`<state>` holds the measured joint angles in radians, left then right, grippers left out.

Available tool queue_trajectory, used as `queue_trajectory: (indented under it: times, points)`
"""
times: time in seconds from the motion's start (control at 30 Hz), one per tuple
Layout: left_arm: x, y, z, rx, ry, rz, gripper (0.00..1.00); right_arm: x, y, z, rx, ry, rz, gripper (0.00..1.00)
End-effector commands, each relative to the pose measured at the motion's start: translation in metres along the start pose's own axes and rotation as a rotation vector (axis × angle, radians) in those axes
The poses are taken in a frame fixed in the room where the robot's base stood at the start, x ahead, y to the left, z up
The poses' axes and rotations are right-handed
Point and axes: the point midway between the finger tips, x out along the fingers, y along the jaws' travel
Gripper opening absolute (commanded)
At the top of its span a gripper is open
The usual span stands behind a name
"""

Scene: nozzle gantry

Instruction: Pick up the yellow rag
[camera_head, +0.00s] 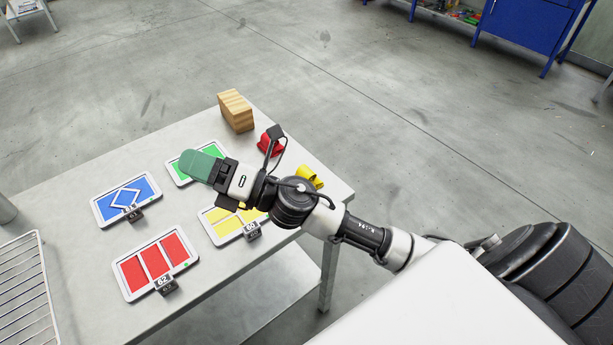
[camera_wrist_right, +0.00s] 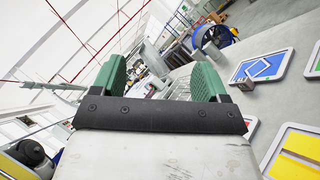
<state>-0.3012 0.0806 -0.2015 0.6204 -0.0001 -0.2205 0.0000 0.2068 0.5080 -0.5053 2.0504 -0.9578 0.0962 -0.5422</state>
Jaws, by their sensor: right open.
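The yellow rag (camera_head: 309,177) lies crumpled near the right edge of the metal table (camera_head: 75,260). My forearm and wrist partly cover it in the head view. My right gripper (camera_head: 198,166) has green fingers and is over the green-panel tray, well to the left of the rag. In the right wrist view the right gripper (camera_wrist_right: 160,76) shows its two fingers apart with nothing between them. The yellow rag cannot be made out in the wrist view. My left gripper is not in view.
A red rag (camera_head: 270,142) and a wooden block (camera_head: 236,110) are near the table's far right edge. Trays with blue (camera_head: 103,215), red (camera_head: 127,294), green (camera_head: 173,176) and yellow (camera_head: 219,241) panels lie on the table. A wire rack (camera_head: 22,290) is at left.

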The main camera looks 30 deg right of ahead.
Motion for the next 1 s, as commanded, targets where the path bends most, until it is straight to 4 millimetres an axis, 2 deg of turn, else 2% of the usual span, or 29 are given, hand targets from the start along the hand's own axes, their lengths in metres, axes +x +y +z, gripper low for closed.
queue_trajectory:
  times: [0.03, 0.13, 0.2, 0.3, 0.37, 0.47, 0.5, 0.6, 0.73, 0.8, 0.87, 1.0]
  points:
    - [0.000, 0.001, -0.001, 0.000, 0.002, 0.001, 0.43, 0.007, 0.002, -0.007, -0.150, 0.129, 0.044, 0.74]
    - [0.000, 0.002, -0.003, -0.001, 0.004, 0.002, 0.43, 0.009, -0.007, -0.026, -0.444, 0.407, 0.116, 0.74]
    - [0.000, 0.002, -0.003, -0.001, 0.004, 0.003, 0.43, 0.002, -0.022, -0.033, -0.637, 0.612, 0.145, 0.74]
    - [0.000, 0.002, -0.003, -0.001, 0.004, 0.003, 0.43, -0.018, -0.053, -0.028, -0.883, 0.918, 0.155, 0.74]
    - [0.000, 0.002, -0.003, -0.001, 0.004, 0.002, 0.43, -0.035, -0.074, -0.015, -1.009, 1.109, 0.142, 0.74]
    - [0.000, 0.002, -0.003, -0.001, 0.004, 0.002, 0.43, -0.069, -0.104, 0.023, -1.162, 1.423, 0.085, 0.74]
    - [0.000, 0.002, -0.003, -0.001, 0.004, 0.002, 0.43, -0.083, -0.112, 0.041, -1.199, 1.541, 0.054, 0.74]
    - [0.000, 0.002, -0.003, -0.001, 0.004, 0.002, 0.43, -0.114, -0.124, 0.086, -1.243, 1.794, -0.032, 0.74]
    - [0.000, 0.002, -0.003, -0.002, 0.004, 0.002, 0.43, -0.145, -0.124, 0.130, -1.230, 2.017, -0.127, 0.74]
    - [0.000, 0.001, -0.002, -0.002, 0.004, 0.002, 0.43, -0.154, -0.123, 0.144, -1.213, 2.084, -0.160, 0.74]
    - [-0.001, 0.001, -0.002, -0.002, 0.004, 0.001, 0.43, -0.160, -0.123, 0.150, -1.203, 2.118, -0.175, 0.74]
    - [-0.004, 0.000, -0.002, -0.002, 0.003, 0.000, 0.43, -0.170, -0.137, 0.144, -1.190, 2.142, -0.184, 0.74]
